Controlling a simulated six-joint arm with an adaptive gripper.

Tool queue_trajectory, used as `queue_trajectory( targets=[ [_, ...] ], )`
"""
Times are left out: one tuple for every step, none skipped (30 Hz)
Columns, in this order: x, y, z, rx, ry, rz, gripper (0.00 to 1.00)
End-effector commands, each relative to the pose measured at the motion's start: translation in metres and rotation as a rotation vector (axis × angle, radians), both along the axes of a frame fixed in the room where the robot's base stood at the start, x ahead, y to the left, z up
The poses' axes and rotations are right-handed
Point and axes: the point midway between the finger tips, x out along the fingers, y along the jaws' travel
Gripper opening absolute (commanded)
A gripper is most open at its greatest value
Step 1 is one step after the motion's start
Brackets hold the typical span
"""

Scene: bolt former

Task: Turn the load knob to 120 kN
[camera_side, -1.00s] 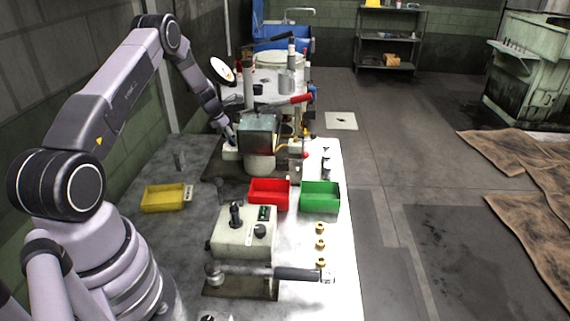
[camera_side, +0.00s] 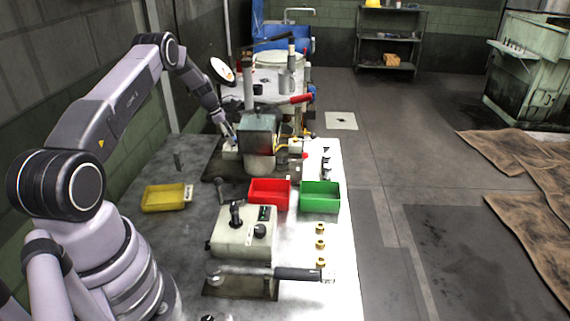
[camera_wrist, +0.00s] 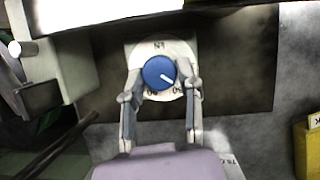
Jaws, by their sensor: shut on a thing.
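The load knob (camera_wrist: 158,72) is a round blue knob with a white pointer line, on a pale round dial plate (camera_wrist: 180,47) with black markings. In the wrist view the pointer slants toward the lower right of the picture. My gripper (camera_wrist: 160,80) has one finger on each side of the knob and is shut on it. The numbers on the dial are too small and partly covered by the fingers, so I cannot read them. In the side view my gripper (camera_side: 230,138) is at the machine's left side, and the knob is too small to make out there.
A yellow bin (camera_side: 163,198), a red bin (camera_side: 269,191) and a green bin (camera_side: 320,197) stand on the table in front of the machine. A control box (camera_side: 243,235) and a long-handled tool (camera_side: 290,273) are nearer. Brass pieces (camera_side: 320,244) lie at the right edge.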

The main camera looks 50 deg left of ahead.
Motion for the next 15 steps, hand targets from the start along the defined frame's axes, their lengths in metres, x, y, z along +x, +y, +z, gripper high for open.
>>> queue_trajectory(
  targets=[
    [-0.0002, 0.0014, -0.0005, 0.001, 0.0, -0.041, 0.0],
    [-0.0002, 0.0013, -0.0007, 0.0, 0.0, -0.067, 0.0],
    [0.0001, 0.0013, -0.0005, 0.0, 0.0, -0.102, 0.0],
    [0.0003, 0.0018, -0.0003, 0.001, 0.0, -0.125, 0.0],
    [0.0001, 0.0015, -0.0006, 0.0, 0.001, -0.151, 0.0],
    [0.0003, 0.0018, -0.0007, 0.001, 0.001, -0.181, 0.0],
    [0.0004, 0.0017, -0.0006, 0.0, 0.0, -0.204, 0.0],
    [0.0007, 0.0019, -0.0003, 0.001, 0.0, -0.224, 0.0],
    [0.0007, 0.002, -0.0004, 0.001, 0.001, -0.251, 0.0],
    [0.0006, 0.0019, -0.0006, 0.0, 0.001, -0.27, 0.0],
    [0.0006, 0.0021, -0.0008, 0.0, 0.002, -0.287, 0.0],
    [0.0008, 0.002, -0.0005, 0.0, 0.001, -0.31, 0.0],
    [0.001, 0.002, -0.0004, 0.001, 0.001, -0.324, 0.0],
    [0.0012, 0.0022, -0.0003, 0.001, 0.001, -0.338, 0.0],
    [0.0009, 0.0021, -0.0005, 0.0, 0.001, -0.355, 0.0]
  ],
)
